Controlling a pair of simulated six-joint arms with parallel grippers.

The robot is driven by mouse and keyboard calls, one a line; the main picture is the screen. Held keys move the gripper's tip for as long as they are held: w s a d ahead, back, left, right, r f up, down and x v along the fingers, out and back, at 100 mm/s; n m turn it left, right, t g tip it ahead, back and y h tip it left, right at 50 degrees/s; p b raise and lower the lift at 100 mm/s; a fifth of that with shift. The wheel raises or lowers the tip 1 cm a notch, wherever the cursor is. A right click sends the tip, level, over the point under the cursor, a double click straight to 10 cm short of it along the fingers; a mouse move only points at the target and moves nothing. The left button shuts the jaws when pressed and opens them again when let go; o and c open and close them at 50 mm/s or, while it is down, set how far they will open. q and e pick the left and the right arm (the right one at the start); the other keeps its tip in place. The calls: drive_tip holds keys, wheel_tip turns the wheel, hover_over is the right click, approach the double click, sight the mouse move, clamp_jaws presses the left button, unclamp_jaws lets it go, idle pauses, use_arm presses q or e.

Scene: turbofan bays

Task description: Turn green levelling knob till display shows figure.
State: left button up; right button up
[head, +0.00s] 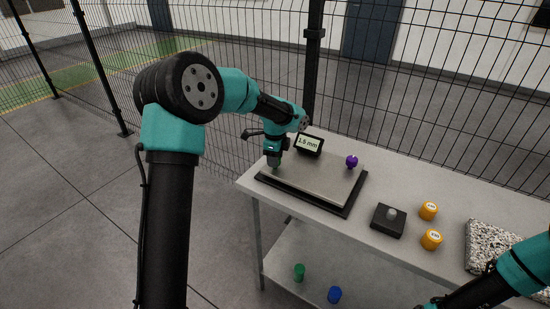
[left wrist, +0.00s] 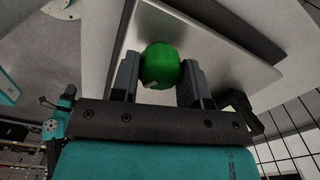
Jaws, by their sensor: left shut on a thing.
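The green levelling knob (left wrist: 160,65) shows in the left wrist view, between the two fingers of my left gripper (left wrist: 160,82). The fingers are shut on it from both sides. In the head view my left gripper (head: 273,162) points down at the left corner of the grey plate (head: 318,182), and it mostly hides the knob there. The plate lies on a black base (head: 342,210). The display (head: 309,144) stands behind the plate and reads 1.5 mm. A purple knob (head: 351,161) stands at the plate's far right corner.
Right of the plate are a black block with a grey knob (head: 389,219), two orange cylinders (head: 428,210) and a speckled slab (head: 490,247). Green (head: 299,272) and blue (head: 334,294) pieces are on the lower shelf. A mesh fence stands behind the table. My right arm enters at lower right.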

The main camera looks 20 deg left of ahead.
use_arm(q)
drive_tip(key=o, duration=0.9)
drive_tip(key=shift+r, duration=0.1)
wheel_tip(320, 180, up, 17)
drive_tip(key=shift+r, duration=0.15)
idle(0.6)
